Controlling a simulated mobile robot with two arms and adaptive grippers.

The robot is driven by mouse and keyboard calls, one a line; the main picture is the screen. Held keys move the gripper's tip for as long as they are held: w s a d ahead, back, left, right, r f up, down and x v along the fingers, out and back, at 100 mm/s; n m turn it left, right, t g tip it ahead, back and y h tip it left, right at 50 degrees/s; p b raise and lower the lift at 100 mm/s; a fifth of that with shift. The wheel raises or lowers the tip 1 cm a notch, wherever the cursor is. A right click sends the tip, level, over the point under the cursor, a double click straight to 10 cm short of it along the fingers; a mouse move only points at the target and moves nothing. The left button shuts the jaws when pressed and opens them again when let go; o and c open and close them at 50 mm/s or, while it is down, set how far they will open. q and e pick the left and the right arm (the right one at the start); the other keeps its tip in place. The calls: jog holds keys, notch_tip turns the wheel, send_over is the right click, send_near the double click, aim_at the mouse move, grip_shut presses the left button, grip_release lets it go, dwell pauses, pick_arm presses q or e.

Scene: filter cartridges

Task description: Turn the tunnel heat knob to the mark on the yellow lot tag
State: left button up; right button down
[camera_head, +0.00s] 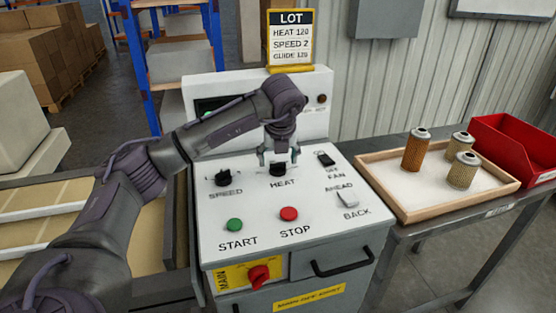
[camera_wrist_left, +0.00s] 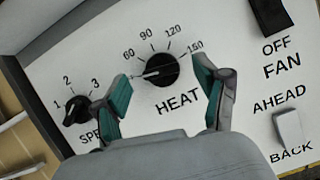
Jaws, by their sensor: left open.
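The black HEAT knob (camera_head: 278,169) sits on the white sloped panel; it also shows in the left wrist view (camera_wrist_left: 162,70). Its white line points left, a little below the 60 mark. The scale reads 60, 90, 120 and a higher mark at the right. The lot tag (camera_head: 290,40), white with a black header and a yellow base, stands on top of the machine and reads HEAT 120. My left gripper (camera_head: 279,155) is open above the knob, its fingers (camera_wrist_left: 168,95) to either side in the wrist view. Contact cannot be told. My right gripper is out of view.
The SPEED knob (camera_head: 222,178) is left of HEAT; the FAN switch (camera_head: 325,159) and AHEAD/BACK switch (camera_head: 347,200) are right. Green START (camera_head: 234,225) and red STOP (camera_head: 289,214) buttons are nearer. A wooden tray (camera_head: 410,217) with filter cartridges and a red bin (camera_head: 510,150) stand right.

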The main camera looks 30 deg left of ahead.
pick_arm(q)
jog(key=shift+w+a+f, duration=0.15)
jog(key=shift+f, duration=0.35)
jog(key=shift+w+a+f, duration=0.1)
jog(key=shift+f, duration=0.2)
jog(key=shift+w+f, duration=0.1)
jog(key=shift+f, duration=0.15)
jog(key=shift+r, duration=0.1)
jog(key=c, duration=1.2)
jog(key=shift+o, duration=0.2)
